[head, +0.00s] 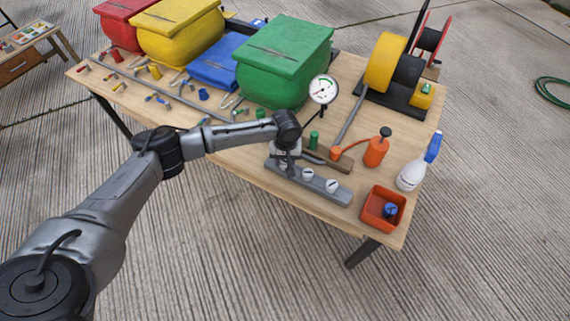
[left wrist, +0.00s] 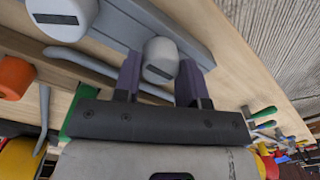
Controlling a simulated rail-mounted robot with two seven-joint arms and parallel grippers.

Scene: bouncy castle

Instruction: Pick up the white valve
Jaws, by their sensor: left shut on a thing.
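A grey rack (head: 318,183) stands near the front edge of the wooden table in the head view. Two white valves show on it, one in the middle (head: 308,173) and one at its right end (head: 332,185). My left gripper (head: 285,160) is over the rack's left end. In the left wrist view, a round white valve (left wrist: 160,60) with a dark slot sits between the two purple fingers, and the gripper is shut on it. The valve is right at the grey rack (left wrist: 138,22); I cannot tell whether it is lifted. Another white valve (left wrist: 65,15) is beside it. My right gripper is not in view.
Close around the rack are a pressure gauge (head: 323,90), a green cylinder (head: 314,139), an orange bottle (head: 375,150), a spray bottle (head: 418,165) and an orange bin (head: 370,216) holding a blue piece. Folded inflatables, such as the green one (head: 287,75), fill the back.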

